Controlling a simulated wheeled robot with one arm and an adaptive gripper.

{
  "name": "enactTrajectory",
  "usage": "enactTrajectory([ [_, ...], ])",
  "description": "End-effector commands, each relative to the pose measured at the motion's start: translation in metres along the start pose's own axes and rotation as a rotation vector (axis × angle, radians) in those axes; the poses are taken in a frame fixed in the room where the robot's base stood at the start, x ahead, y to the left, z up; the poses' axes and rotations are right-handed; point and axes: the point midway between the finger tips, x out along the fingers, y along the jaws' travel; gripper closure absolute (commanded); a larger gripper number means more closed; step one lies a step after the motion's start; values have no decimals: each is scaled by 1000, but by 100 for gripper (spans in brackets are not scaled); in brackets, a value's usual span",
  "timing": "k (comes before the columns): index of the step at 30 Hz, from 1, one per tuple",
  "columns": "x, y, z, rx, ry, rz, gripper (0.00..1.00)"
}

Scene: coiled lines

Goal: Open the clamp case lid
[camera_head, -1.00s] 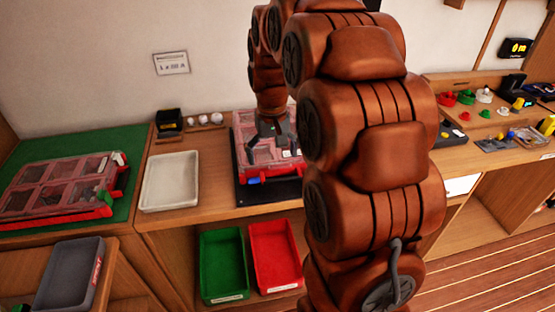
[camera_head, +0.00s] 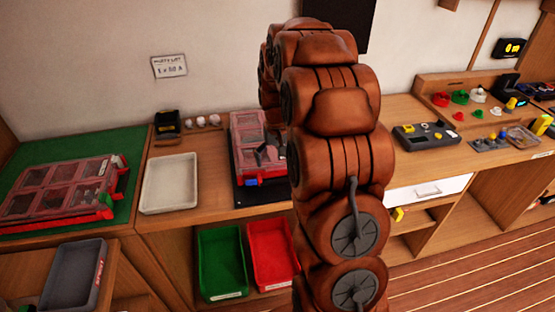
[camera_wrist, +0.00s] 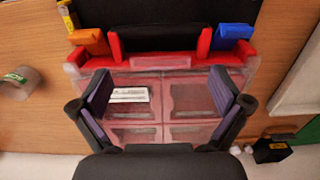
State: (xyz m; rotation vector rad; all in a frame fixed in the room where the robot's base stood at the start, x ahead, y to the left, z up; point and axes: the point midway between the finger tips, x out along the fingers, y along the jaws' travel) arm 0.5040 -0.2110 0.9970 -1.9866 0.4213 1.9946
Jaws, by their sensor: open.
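The case (camera_head: 246,135) with a clear pinkish lid and red front edge lies on a dark mat behind my arm. In the wrist view its lid (camera_wrist: 172,133) looks flat and shut, with a white label. Its front edge has a black handle (camera_wrist: 160,40), a blue latch (camera_wrist: 233,31) and an orange latch (camera_wrist: 90,40). My gripper (camera_wrist: 160,97) is open and empty, its two fingers apart over the lid. It shows partly in the head view (camera_head: 268,153). Contact with the lid cannot be told. My arm hides the case's right side in the head view.
A white tray (camera_head: 170,183) and a second clear-lidded case (camera_head: 62,188) on a green mat lie to the left. Green (camera_head: 221,262) and red (camera_head: 272,254) bins sit below the front edge. A grey device (camera_head: 427,135) stands right. A small black box (camera_head: 167,124) stands near the wall.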

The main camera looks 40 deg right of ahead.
Motion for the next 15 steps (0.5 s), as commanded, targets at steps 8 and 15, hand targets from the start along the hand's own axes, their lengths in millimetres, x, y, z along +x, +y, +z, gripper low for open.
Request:
enactTrajectory([
  [8,15,0,-1,0,4,0,0],
  [15,16,0,-1,0,4,0,0],
])
